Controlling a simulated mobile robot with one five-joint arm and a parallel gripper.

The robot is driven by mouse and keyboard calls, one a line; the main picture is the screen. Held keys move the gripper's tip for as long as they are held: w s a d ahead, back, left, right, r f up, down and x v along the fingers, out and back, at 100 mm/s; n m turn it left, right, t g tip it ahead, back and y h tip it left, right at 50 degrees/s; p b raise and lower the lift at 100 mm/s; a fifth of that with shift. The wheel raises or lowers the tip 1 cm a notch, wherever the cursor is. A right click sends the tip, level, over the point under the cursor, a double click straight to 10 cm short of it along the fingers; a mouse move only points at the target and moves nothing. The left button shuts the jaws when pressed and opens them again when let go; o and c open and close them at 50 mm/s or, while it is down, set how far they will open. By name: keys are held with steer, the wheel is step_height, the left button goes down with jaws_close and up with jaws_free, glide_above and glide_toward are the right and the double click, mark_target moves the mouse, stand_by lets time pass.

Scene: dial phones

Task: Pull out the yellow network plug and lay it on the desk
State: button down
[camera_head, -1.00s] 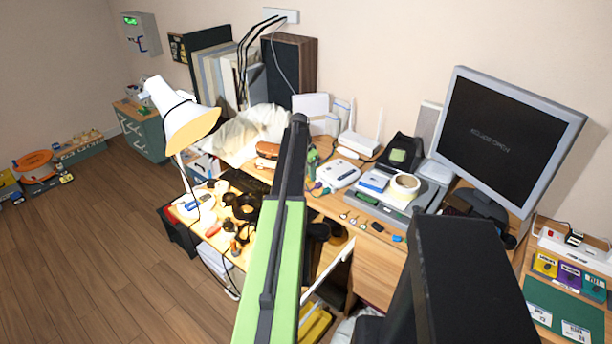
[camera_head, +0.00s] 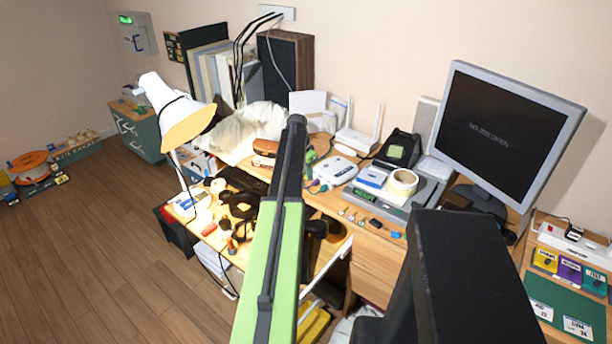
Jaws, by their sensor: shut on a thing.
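I cannot make out the yellow network plug in this view. It may be too small or hidden behind my arm. The wooden desk (camera_head: 378,268) stands against the wall, crowded with devices. A white router (camera_head: 356,141) with upright antennas is at its back, and a blue and white box (camera_head: 371,179) sits nearer the middle. My green and dark arm rises across the middle of the view and covers part of the desk. I cannot pick out my gripper; its jaws and anything in them are not visible.
A monitor (camera_head: 508,135) stands at the right and a white desk lamp (camera_head: 177,112) at the left. A tape roll (camera_head: 402,183) and several small parts lie mid-desk. A green mat (camera_head: 562,307) is at far right. The wooden floor (camera_head: 100,240) at left is mostly clear.

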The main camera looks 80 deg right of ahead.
steer(key=shift+w+a, duration=0.1)
steer(key=shift+w+a, duration=0.55)
steer(key=shift+a, duration=0.3)
steer(key=shift+r+p, duration=2)
